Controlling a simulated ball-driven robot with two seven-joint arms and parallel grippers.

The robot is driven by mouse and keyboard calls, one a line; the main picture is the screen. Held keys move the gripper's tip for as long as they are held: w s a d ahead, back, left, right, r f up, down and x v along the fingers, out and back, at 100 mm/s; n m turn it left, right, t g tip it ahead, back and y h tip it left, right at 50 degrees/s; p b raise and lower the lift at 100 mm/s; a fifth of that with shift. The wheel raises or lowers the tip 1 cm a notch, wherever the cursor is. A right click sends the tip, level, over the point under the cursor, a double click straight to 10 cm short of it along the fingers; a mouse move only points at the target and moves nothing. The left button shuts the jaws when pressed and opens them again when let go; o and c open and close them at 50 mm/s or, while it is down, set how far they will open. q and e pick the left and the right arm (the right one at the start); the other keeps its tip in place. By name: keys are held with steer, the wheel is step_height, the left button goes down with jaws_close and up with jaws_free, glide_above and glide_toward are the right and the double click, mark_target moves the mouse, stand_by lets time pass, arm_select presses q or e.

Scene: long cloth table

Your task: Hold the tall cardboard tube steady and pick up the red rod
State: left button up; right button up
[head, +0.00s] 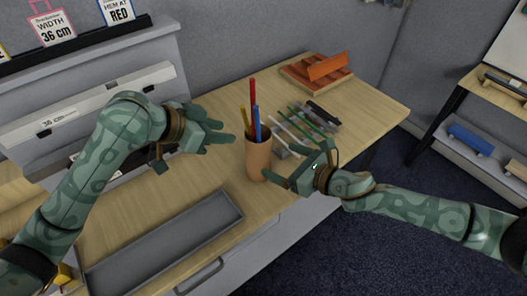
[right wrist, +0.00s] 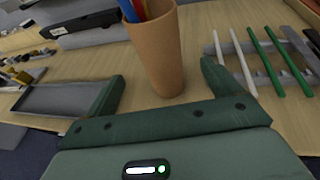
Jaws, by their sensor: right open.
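The tall brown cardboard tube (head: 258,160) stands upright on the table. The red rod (head: 252,92) leans in it with a yellow rod (head: 243,120) and a blue rod (head: 257,124); their lower ends are hidden. My left gripper (head: 226,132) is open and empty, left of the tube near its rim, apart from it. My right gripper (head: 279,164) is open at the tube's right side. In the right wrist view the tube (right wrist: 155,58) shows between the spread fingers, not gripped; whether a finger touches it I cannot tell. The red rod's top is cut off there.
Green and white rods (head: 305,120) lie on a rack right of the tube. An orange-brown tray (head: 318,72) sits at the back. A long grey tray (head: 165,240) lies at the front left. Signs (head: 55,28) stand on a ledge at the back left.

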mark_target(258, 151)
steer(key=x, duration=0.9)
steer(key=shift+w+a, duration=0.15)
steer(key=shift+a, duration=0.1)
